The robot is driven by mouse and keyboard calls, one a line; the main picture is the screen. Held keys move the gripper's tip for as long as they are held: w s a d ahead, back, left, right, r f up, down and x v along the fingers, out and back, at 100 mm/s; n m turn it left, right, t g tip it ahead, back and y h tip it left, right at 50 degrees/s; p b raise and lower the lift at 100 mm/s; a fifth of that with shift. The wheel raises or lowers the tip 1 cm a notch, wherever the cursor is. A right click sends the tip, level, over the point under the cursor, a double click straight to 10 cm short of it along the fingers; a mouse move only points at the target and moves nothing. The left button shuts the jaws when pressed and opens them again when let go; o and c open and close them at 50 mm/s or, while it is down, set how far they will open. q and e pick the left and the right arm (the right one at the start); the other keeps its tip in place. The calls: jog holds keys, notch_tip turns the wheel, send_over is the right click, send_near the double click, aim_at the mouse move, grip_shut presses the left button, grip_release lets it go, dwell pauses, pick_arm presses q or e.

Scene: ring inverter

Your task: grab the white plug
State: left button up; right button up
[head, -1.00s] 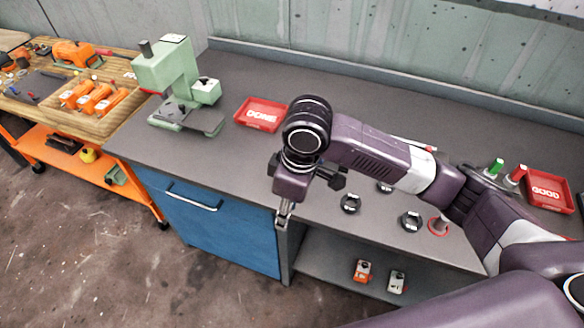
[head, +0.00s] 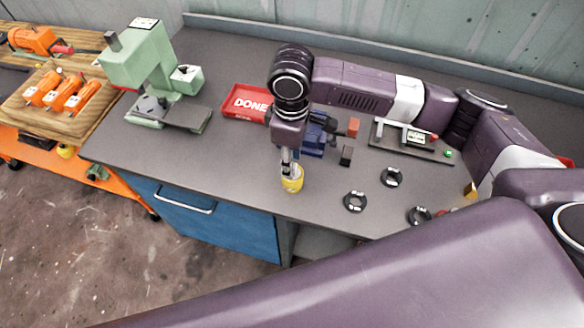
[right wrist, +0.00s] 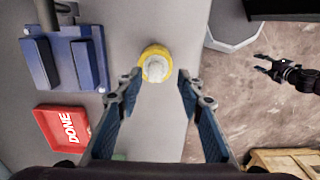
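The white plug (right wrist: 156,68) shows in the right wrist view as a pale, rounded piece inside a yellow ring (right wrist: 147,52). In the head view the yellow ring (head: 292,184) stands near the bench's front edge, below my right gripper (head: 289,168). In the wrist view my right gripper (right wrist: 158,86) is open, its two fingers apart on either side of the plug and ring, with nothing held. Whether the fingers are level with the plug is unclear. My left gripper (right wrist: 262,64) shows small at the right of the wrist view, over the floor, with its fingers apart.
A blue vise (head: 316,136) stands just behind the right gripper, with the red DONE tray (head: 232,108) to its left. Black rings (head: 355,201) lie to the right. A green press (head: 140,62) stands further left. The bench front between press and plug is clear.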

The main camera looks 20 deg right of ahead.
jog(key=f, duration=0.2)
jog(key=shift+w+d+f+p, duration=0.2)
jog(key=shift+w+f+p, duration=0.05)
jog(key=shift+f+p, duration=0.1)
jog(key=shift+f, duration=0.45)
grip_shut()
pick_arm(q)
jog(key=shift+w+r, duration=0.65)
jog(key=shift+w, duration=0.2)
pick_arm(e)
jog(key=shift+w+r, duration=0.1)
jog(key=shift+r, duration=0.05)
